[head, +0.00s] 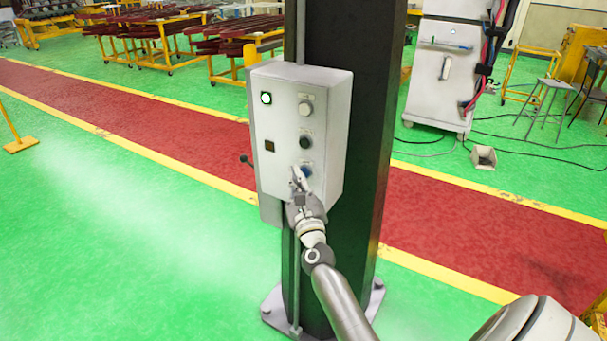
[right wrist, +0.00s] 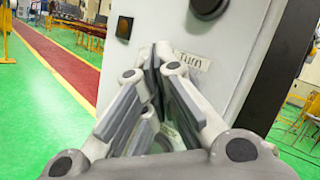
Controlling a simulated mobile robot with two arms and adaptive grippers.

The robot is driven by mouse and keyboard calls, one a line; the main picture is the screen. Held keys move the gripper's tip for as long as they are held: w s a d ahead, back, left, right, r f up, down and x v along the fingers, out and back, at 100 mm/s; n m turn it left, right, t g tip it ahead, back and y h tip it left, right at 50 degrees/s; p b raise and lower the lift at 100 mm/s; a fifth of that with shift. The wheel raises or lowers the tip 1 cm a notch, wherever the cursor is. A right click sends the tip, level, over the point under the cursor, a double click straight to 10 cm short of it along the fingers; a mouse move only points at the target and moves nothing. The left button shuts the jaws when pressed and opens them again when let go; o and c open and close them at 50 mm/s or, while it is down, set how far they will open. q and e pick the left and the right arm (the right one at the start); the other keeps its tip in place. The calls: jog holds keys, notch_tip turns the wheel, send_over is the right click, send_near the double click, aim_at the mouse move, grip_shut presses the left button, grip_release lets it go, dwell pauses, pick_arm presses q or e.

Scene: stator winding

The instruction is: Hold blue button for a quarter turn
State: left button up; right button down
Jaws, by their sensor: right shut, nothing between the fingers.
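A grey control box (head: 327,135) is fixed to a dark column. The blue button (head: 307,170) is the lowest in the right-hand column of its front, partly covered by my right gripper (head: 296,176). That gripper is shut and empty, its fingertips at the button's left side. I cannot tell whether they press it. In the right wrist view the shut fingers (right wrist: 157,58) point at the box front, beside a label (right wrist: 194,62); the blue button is hidden there. My left gripper is not in view.
Above the blue button are a black button (head: 305,142) and a white button (head: 306,108). A lit white lamp (head: 266,98) and a dark amber lamp (head: 270,146) are to their left. The dark column (head: 360,210) stands behind the box. Green floor (head: 150,240) is clear to the left.

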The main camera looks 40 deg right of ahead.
jog(key=shift+w+d, duration=0.1)
jog(key=shift+d, duration=0.3)
dwell(1.9)
jog(key=shift+a, duration=0.15)
jog(key=shift+s+a, duration=0.3)
jog(key=shift+a, duration=0.35)
jog(key=a, duration=0.1)
jog(key=s+a, duration=0.1)
jog(key=a, duration=0.1)
jog(key=s+a, duration=0.1)
jog(key=shift+a+p, duration=0.3)
jog(key=shift+p, duration=0.05)
jog(key=shift+w, duration=0.1)
dwell(0.9)
